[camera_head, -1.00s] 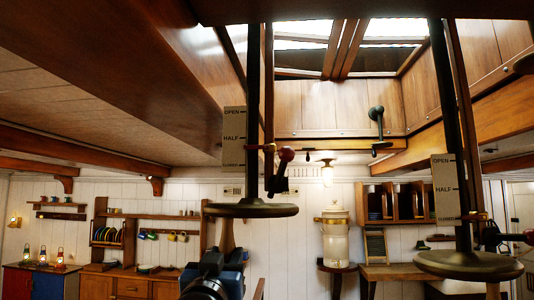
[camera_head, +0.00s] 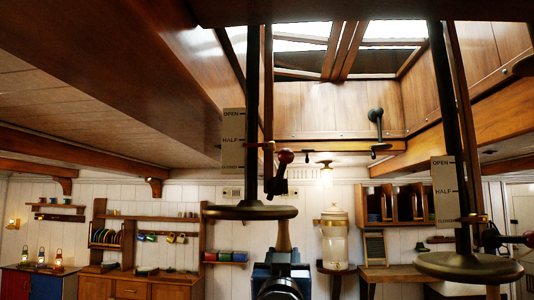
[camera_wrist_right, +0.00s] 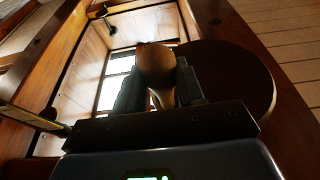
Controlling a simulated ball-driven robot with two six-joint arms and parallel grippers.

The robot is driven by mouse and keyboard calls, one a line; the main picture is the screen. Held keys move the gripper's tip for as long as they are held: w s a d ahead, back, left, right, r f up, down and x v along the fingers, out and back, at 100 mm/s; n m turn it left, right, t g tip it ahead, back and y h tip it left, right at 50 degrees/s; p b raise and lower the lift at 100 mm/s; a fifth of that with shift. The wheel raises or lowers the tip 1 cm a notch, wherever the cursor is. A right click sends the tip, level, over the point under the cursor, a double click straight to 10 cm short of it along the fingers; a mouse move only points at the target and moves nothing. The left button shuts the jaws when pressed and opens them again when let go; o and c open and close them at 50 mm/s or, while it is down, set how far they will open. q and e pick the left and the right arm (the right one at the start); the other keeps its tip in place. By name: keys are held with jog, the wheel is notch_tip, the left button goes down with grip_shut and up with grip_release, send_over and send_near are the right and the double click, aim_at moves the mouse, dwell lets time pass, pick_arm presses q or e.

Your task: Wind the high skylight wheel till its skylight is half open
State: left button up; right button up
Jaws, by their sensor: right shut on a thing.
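The high skylight wheel (camera_head: 230,212) is a dark disc on a hanging shaft, left of centre. Its wooden handle (camera_head: 284,237) points down from the rim. My right gripper (camera_head: 283,256) is shut on this handle from below. In the right wrist view the handle (camera_wrist_right: 157,66) sits between both fingers, with the wheel's underside (camera_wrist_right: 235,80) beside it. The marked card (camera_head: 233,125) reads OPEN, HALF and CLOSED. The brass pointer (camera_head: 262,144) stands just below the HALF line. The skylight (camera_head: 300,45) overhead shows bright sky. My left gripper is not in view.
A second wheel (camera_head: 468,267) hangs at the right, with its pointer (camera_head: 473,219) low on its own card (camera_head: 445,180). A red-knobbed lever (camera_head: 286,157) sits by the first shaft. A water urn (camera_head: 335,240) and shelves stand at the back wall.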

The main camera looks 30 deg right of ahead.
jog(key=w+d+p, duration=0.1)
jog(key=w+d, duration=0.4)
jog(key=w, duration=0.1)
jog(key=shift+w+d+r, duration=0.15)
jog(key=shift+r, duration=0.2)
jog(key=shift+w, duration=0.65)
jog(key=w, duration=0.2)
jog(key=w+p, duration=0.1)
jog(key=shift+w+a+r, duration=0.15)
jog(key=shift+a, duration=0.1)
jog(key=shift+o, duration=0.2)
jog(key=shift+w+a, duration=0.25)
jog(key=shift+w, duration=0.3)
jog(key=shift+w, duration=0.1)
